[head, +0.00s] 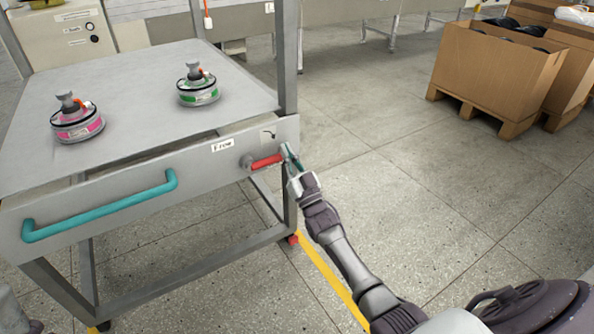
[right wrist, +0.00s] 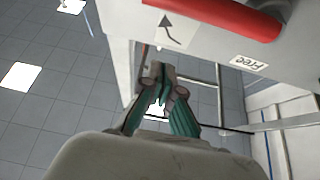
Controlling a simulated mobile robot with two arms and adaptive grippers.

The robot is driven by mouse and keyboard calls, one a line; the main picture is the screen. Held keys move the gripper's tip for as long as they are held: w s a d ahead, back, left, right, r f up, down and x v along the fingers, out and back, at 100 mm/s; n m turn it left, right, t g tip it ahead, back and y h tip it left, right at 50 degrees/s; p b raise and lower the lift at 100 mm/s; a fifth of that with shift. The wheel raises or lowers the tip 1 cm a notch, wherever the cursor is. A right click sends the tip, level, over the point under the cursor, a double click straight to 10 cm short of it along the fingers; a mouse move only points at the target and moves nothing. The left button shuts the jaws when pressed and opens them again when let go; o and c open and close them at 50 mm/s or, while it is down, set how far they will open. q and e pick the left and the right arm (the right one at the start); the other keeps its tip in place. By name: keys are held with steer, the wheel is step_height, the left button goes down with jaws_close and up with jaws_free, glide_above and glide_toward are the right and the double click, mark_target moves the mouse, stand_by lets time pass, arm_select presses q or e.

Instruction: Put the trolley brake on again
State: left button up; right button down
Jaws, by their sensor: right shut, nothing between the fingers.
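The trolley (head: 130,85) stands at the left in the head view, with a turquoise handle (head: 100,207) on its front panel. The red brake lever (head: 266,161) lies nearly level at the panel's right end, its grey pivot at the left. My right gripper (head: 289,155) is shut and empty at the lever's right end; I cannot tell if they touch. In the right wrist view its green fingers (right wrist: 160,78) meet at the tips, below the red lever (right wrist: 235,16), an arrow mark (right wrist: 171,30) and a "Free" label (right wrist: 249,63). My left gripper is not in view.
A trolley upright (head: 287,60) rises behind the lever. A cardboard box on a pallet (head: 490,75) stands at the back right. The floor between is clear.

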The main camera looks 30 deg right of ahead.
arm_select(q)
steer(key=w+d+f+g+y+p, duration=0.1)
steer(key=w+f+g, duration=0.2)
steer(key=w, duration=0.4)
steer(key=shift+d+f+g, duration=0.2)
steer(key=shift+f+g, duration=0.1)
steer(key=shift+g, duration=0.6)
arm_select(e)
steer(key=v, duration=0.8)
steer(key=shift+d+f, duration=0.15)
steer(key=shift+f, duration=0.3)
